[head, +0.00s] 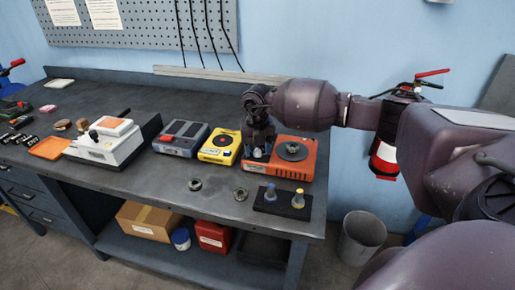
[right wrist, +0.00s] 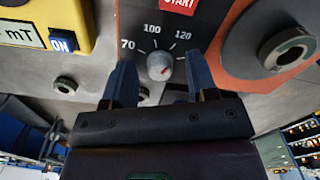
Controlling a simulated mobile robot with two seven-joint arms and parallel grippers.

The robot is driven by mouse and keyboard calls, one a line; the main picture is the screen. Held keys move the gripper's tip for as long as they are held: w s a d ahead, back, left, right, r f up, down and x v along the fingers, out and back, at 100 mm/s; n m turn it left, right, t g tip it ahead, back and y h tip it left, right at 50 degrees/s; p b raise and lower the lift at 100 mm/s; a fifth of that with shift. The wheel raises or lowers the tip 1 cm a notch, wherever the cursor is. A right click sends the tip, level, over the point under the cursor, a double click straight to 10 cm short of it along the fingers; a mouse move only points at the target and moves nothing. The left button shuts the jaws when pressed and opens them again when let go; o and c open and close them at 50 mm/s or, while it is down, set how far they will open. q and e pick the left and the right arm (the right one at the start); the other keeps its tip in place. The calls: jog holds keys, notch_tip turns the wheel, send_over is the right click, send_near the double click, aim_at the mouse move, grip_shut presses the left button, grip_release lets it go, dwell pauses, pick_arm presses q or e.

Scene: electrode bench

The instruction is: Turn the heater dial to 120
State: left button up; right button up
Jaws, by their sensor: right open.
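The orange heater (head: 303,160) stands on the bench with a dark round plate on top. In the right wrist view its grey dial (right wrist: 160,65) shows below the printed marks 70, 100 and 120. In the head view my right gripper (head: 258,152) is at the heater's left part and hides much of the dial area. My left gripper is not in view.
A yellow device (head: 220,147) stands close to the heater's left, with a grey-blue device (head: 181,138) beyond it. A dark block (head: 283,203) with two small knobbed pieces lies in front of the heater. Two metal rings lie on the bench (head: 150,190) front. A red START button (right wrist: 178,4) is above the dial.

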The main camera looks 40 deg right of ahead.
aim_at(258, 150)
notch_tip(258, 150, up, 11)
dwell(0.5)
jog(key=shift+f, duration=0.1)
jog(key=shift+s+f, duration=0.1)
dwell(0.4)
